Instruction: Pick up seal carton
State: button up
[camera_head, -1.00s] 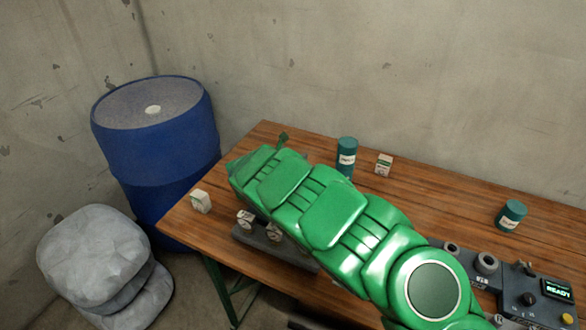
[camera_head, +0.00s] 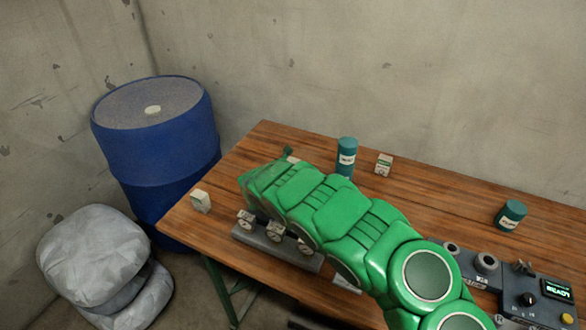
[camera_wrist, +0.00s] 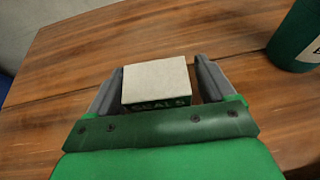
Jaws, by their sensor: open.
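The seal carton (camera_wrist: 156,80), a small box with a pale top and a green front lettered SEALS, stands on the wooden table in the wrist view. My gripper (camera_wrist: 163,80) is open, with one grey finger on each side of the carton. A small gap shows on the right side; on the left I cannot tell whether the finger touches. In the head view my green arm hides most of this spot, and my gripper (camera_head: 289,154) shows only in part, blurred, near the back edge of the table.
A teal canister (camera_head: 347,158) stands close right of my gripper, with another white carton (camera_head: 384,163) beyond it. A further carton (camera_head: 201,201) is at the left edge. A gauge block (camera_head: 262,239), another canister (camera_head: 510,216) and a control panel (camera_head: 535,298) are also on the table (camera_head: 440,203).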

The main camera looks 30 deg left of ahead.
jog(key=shift+w, duration=0.2)
jog(key=c, duration=1.1)
jog(key=shift+o, duration=0.2)
